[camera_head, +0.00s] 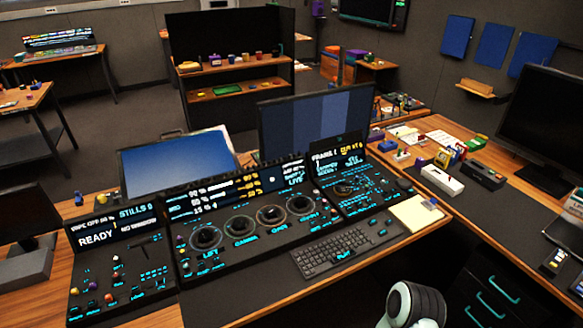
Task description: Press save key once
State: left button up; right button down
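A left side panel (118,280) has a screen reading STILLS 0 and READY. A right side panel (362,192) has small keys, and its screen seems to read FRAME 1. The key labels are too small to read, so I cannot tell which is the save key. Neither gripper is in view; a white and black link of my arm shows at bottom centre-right.
A black keyboard (333,251) lies in front of the trackballs, with a pale notepad (418,213) to its right. Monitors (317,124) stand behind the panels. A white box (441,180) and small objects lie on the right desk. Dark desk surface is bare left of the keyboard.

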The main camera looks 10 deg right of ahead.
aim_at(384, 232)
jog(key=i+l+z, duration=0.15)
jog(key=l+z, duration=0.2)
jog(key=i+l+z, duration=0.15)
jog(key=z, duration=0.2)
jog(key=i+l+z, duration=0.35)
jog(key=k, duration=0.1)
